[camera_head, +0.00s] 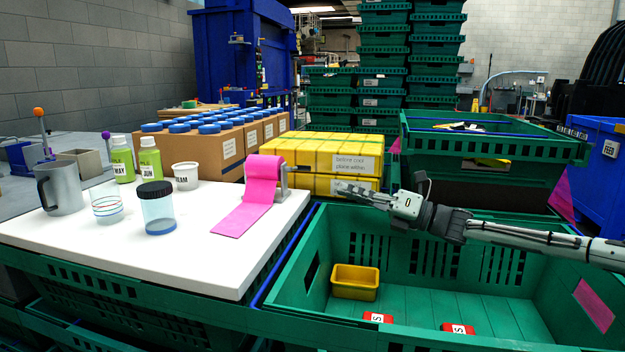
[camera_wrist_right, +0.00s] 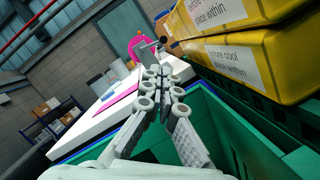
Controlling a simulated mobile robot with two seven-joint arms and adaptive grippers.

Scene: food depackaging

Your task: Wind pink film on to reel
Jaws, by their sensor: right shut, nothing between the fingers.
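The pink film (camera_head: 243,214) hangs from the reel and lies as a flat strip on the white board. The reel (camera_head: 267,172) is wrapped in pink film and sits on a grey stand (camera_head: 283,182) near the board's right edge. In the right wrist view the pink roll (camera_wrist_right: 142,48) is beyond my fingertips, and part of the strip (camera_wrist_right: 117,103) shows at left. My right gripper (camera_head: 347,190) is shut and empty, to the right of the reel and apart from it, above the green crate. It also shows in the right wrist view (camera_wrist_right: 157,74). My left gripper is not in view.
Yellow packs (camera_head: 320,155) stand close behind my right gripper. The green crate (camera_head: 420,245) holds a yellow tray (camera_head: 355,282) and red packs.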

